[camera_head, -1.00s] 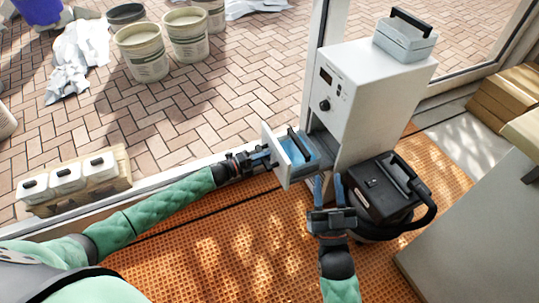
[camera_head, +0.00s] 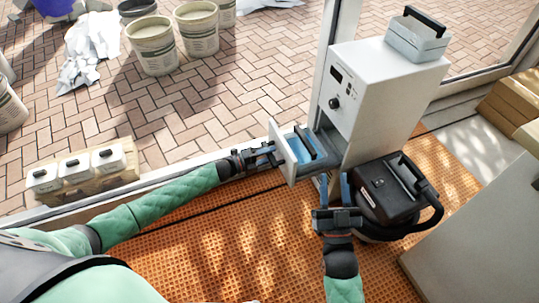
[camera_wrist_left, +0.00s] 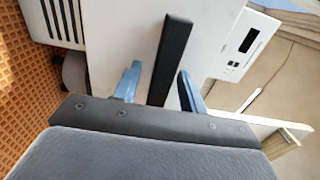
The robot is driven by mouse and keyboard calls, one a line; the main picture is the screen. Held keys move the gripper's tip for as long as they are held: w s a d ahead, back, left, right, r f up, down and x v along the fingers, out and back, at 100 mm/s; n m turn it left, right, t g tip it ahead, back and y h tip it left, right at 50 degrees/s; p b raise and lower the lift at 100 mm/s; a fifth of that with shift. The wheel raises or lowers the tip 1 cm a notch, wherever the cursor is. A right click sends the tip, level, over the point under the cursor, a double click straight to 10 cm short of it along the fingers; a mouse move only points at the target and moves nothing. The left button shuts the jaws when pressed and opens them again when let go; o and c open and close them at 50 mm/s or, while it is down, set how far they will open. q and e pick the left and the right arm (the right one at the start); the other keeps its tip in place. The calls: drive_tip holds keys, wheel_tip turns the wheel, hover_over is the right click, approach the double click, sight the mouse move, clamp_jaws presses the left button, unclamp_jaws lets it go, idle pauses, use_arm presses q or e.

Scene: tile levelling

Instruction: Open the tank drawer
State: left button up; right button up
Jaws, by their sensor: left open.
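The white machine (camera_head: 381,90) stands by the door frame. Its tank drawer (camera_head: 283,149) is pulled out toward the left, showing a blue tank (camera_head: 300,147) with a black handle inside. My left gripper (camera_head: 270,154) is at the drawer's front panel. In the left wrist view, its blue fingers (camera_wrist_left: 158,85) are open, one on either side of the black drawer handle (camera_wrist_left: 173,55), with gaps visible. The white front panel (camera_wrist_left: 125,42) lies beyond. My right gripper (camera_head: 335,188) is open and empty, below and right of the drawer.
A black vacuum-like unit (camera_head: 393,188) with a hose stands right of my right gripper. A grey case (camera_head: 417,38) sits on the machine. White canisters (camera_head: 78,167) stand on a wooden board at left. Buckets (camera_head: 152,45) stand on the brick paving behind. Orange matting (camera_head: 220,240) is open floor.

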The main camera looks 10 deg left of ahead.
use_arm(q)
drive_tip(key=v, duration=0.7)
use_arm(e)
drive_tip(key=shift+g, duration=0.8)
drive_tip(key=shift+w+a+f, duration=0.1)
drive_tip(key=shift+w+f, duration=0.05)
drive_tip(key=shift+f, duration=0.95)
drive_tip(key=shift+w+a+f, duration=0.1)
drive_tip(key=shift+f, duration=1)
use_arm(q)
drive_tip(key=shift+a, duration=0.1)
use_arm(e)
drive_tip(key=shift+r, duration=0.1)
